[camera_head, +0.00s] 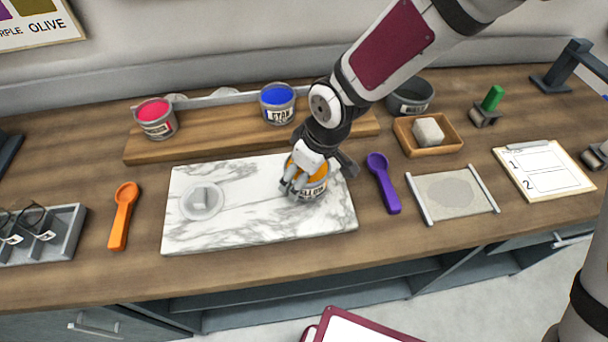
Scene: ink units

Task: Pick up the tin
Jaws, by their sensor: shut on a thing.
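A tin of yellow-orange ink (318,190) with a pale, partly hidden label is at the right part of the white marble slab (250,228). My gripper (303,182) reaches down from the upper right and is shut on this tin. The gripper covers much of the tin's top and left side. I cannot tell whether the tin's base touches the slab. A tin of red ink (157,122) and a tin of blue ink (278,108) stand on the wooden board (200,146) behind the slab.
A small white dish (202,212) sits on the slab's left. An orange spoon (123,215) lies left of the slab and a purple spoon (383,182) right. A wooden tray (449,144) with a pale block, a grey pot (410,96) and a clipboard (543,170) are further right.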

